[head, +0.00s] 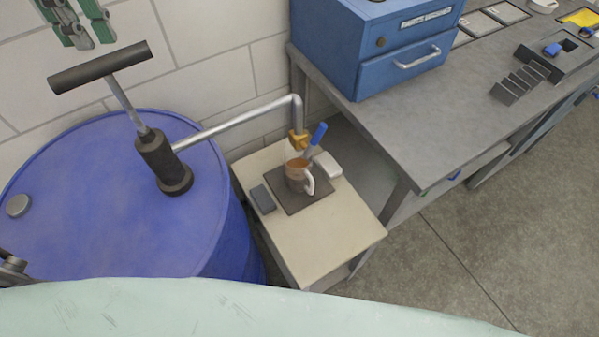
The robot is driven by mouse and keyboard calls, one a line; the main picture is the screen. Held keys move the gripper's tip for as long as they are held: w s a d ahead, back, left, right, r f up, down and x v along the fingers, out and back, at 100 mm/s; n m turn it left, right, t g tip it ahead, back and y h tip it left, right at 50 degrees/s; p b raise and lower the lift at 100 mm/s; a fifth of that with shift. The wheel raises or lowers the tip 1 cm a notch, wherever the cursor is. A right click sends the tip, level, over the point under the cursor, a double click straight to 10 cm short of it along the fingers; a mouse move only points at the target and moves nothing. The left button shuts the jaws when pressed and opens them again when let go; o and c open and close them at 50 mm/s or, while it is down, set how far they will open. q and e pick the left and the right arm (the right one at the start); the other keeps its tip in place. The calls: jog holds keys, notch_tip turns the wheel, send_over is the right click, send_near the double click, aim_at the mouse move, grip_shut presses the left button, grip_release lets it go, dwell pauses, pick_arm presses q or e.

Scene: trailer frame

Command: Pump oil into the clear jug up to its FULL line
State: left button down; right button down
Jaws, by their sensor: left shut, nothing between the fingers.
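The clear jug (297,178) stands upright on a dark square mat (303,203) on a small cream-topped stand (318,246). It looks brown inside, with its pale handle to the right; its FULL line and the oil level cannot be made out. A brass tap with a blue lever (317,136) hangs over the jug at the end of the silver spout pipe (243,119). The hand pump (162,164) rises from the blue drum (88,218), its dark T-handle (100,68) raised. Part of my left gripper (12,269) shows at the left edge, shut and empty, away from the handle.
A grey workbench (440,105) with a blue cabinet (385,45) stands at right. A grey cap (18,205) sits on the drum. Floor (480,240) at lower right is clear.

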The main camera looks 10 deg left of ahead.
aim_at(97, 59)
pick_arm(q)
jog(key=shift+f, duration=0.15)
jog(key=shift+s+f+b, duration=0.1)
jog(key=shift+f+b, duration=4.5)
jog(key=shift+f, duration=0.7)
jog(key=shift+f+b, duration=0.35)
jog(key=shift+f, duration=0.05)
jog(key=shift+r, duration=0.2)
jog(key=shift+r+p, duration=0.55)
jog(key=shift+p, duration=0.1)
notch_tip(97, 59, up, 4)
jog(key=p, duration=0.3)
jog(key=shift+r, duration=0.2)
notch_tip(97, 59, up, 6)
jog(key=p, duration=0.5)
jog(key=shift+f, duration=0.1)
